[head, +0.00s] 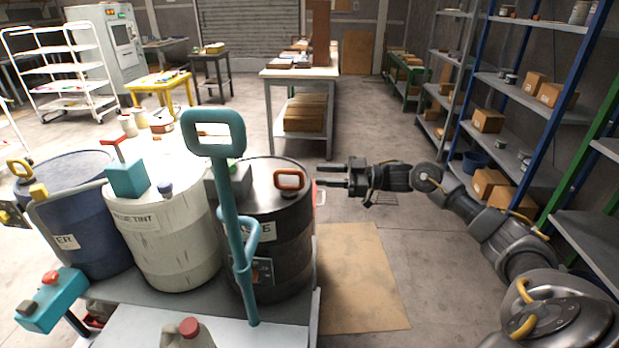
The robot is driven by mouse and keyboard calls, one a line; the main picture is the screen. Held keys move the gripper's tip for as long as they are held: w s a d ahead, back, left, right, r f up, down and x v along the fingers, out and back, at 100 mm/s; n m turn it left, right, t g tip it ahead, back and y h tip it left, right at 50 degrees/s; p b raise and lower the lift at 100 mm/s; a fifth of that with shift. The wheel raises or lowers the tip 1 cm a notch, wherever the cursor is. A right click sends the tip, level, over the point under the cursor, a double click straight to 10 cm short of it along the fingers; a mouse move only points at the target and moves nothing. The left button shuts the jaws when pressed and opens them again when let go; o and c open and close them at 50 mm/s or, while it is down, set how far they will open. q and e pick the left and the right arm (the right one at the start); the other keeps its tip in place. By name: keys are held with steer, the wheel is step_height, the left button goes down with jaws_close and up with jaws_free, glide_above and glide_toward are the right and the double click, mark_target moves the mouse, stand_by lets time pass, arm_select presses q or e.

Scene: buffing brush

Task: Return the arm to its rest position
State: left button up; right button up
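My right arm (485,228) reaches in from the lower right and stretches left across the floor area. Its gripper (324,176) points left, with its two fingers apart and nothing visible between them. The fingertips are near the right edge of the black drum (272,225) in the picture. An orange handle (289,179) on a small brown base stands on that drum's top, left of the fingertips and apart from them. My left arm and gripper are not seen.
A blue drum (75,225) and a white drum (165,240) stand beside the black one on a grey platform, behind a tall teal handle (232,215). Shelves (530,120) with boxes line the right. A cardboard sheet (360,275) lies on open floor below my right arm.

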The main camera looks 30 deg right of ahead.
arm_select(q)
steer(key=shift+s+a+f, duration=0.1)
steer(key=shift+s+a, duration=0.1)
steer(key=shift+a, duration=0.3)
arm_select(e)
steer(key=shift+s+d, duration=0.4)
steer(key=shift+d, duration=0.1)
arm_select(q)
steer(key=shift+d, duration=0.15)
